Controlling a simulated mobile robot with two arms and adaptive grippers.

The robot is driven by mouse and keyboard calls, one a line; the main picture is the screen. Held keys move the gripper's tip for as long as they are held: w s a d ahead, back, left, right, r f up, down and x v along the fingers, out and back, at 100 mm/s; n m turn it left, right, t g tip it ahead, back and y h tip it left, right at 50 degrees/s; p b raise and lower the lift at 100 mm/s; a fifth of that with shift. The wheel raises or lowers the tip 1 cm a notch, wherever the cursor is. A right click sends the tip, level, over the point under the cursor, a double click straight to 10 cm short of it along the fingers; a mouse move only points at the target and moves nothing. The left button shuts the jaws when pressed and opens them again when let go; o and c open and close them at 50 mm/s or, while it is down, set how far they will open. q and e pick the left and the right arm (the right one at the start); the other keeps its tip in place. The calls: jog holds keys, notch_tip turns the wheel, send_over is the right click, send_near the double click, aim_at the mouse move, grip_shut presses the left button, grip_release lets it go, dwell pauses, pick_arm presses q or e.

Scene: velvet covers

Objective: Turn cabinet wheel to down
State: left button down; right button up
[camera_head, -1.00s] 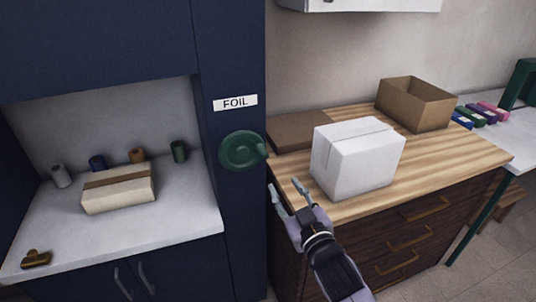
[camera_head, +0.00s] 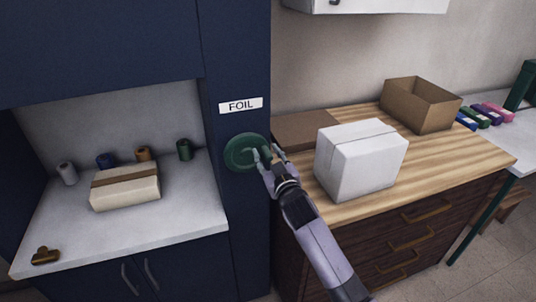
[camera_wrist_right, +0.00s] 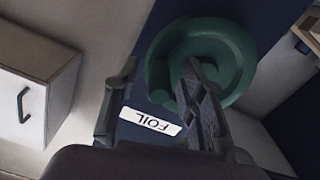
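The green cabinet wheel (camera_head: 238,153) is mounted on the dark blue cabinet panel below a white FOIL label (camera_head: 240,104). My right gripper (camera_head: 266,152) is at the wheel's right edge, with its fingers open and pointing at it. In the right wrist view the wheel (camera_wrist_right: 228,45) is large, and one finger of my gripper (camera_wrist_right: 158,85) overlaps it while the other is off to the left of it. The wheel's right-side knob is hidden by the fingers; I cannot tell whether they touch it. My left gripper is not in view.
A white box (camera_head: 358,160) stands on the wooden counter (camera_head: 460,155) right of the wheel, with an open cardboard box (camera_head: 425,108) behind. The alcove at left holds a wrapped parcel (camera_head: 125,192) and several spools. A brass clip (camera_head: 46,256) lies at its front edge.

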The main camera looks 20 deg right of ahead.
grip_shut()
dwell(0.5)
dwell(0.4)
